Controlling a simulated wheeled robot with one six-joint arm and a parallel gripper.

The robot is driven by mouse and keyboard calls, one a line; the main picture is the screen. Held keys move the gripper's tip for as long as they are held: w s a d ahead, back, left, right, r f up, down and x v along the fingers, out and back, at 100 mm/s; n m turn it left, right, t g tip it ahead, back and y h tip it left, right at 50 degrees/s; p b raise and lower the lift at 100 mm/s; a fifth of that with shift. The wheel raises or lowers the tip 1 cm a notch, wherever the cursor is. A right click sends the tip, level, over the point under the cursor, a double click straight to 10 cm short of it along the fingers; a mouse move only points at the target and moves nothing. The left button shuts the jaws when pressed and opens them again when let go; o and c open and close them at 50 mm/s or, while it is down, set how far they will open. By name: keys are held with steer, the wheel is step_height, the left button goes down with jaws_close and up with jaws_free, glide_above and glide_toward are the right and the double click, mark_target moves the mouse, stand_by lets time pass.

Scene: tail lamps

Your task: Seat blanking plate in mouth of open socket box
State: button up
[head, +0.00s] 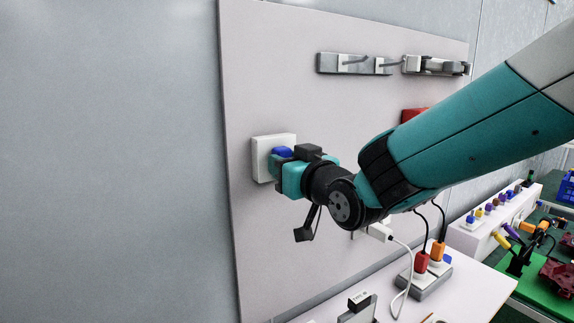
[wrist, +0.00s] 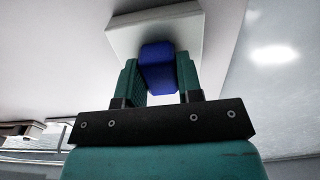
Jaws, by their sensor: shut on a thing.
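My gripper (head: 284,160) is at the white square box (head: 261,160) on the upright board. It is shut on a blue block (head: 282,152), which I take to be the grip of the blanking plate. In the wrist view the blue block (wrist: 157,70) sits between the two teal fingers of my gripper (wrist: 158,76). Right behind it is a white square face (wrist: 185,32). I cannot tell whether this face is the plate, the box front, or both together. The mouth of the box and any gap around the plate are hidden.
The pale board (head: 330,120) carries grey fittings (head: 347,63) along its top and a red item (head: 412,114) behind my arm. Below, a white bench holds a power strip (head: 427,280) with plugs and cables. The board left of the box is clear.

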steer(key=o, duration=1)
steer(key=b+v, duration=0.6)
steer(key=v, duration=1.1)
steer(key=shift+s+d+b, duration=0.2)
steer(key=shift+d+b, duration=0.05)
steer(key=shift+b, duration=0.1)
steer(key=shift+f, duration=0.1)
